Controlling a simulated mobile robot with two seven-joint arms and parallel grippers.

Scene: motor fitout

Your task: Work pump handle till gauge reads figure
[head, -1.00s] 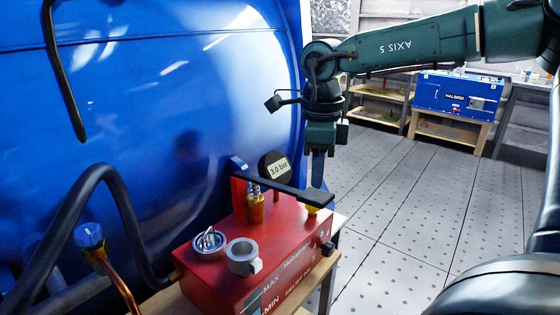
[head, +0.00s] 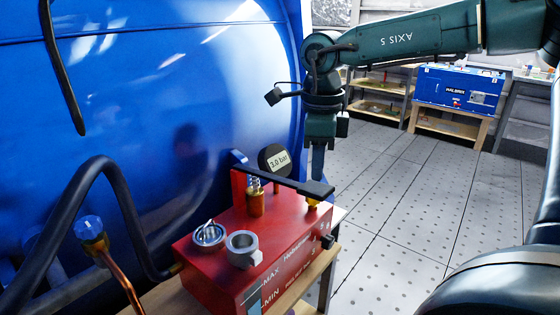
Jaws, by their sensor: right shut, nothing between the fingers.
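The red pump box (head: 215,265) stands on a wooden bench beside the blue tank. Its black handle (head: 285,179) runs across the top from a red post to a broad grip end at the right. The round gauge (head: 275,160) behind the handle reads 3.0 bar. My right gripper (head: 318,176) points down, shut and empty, just above the handle's grip end. I cannot tell whether its tips touch the handle. My left gripper is out of view.
The large blue tank (head: 150,120) fills the left. A black hose (head: 118,180) curves at the pump's left, near a blue-capped copper pipe (head: 92,235). A metal ring (head: 241,248) sits on the pump's top. Perforated floor (head: 400,220) lies open at the right.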

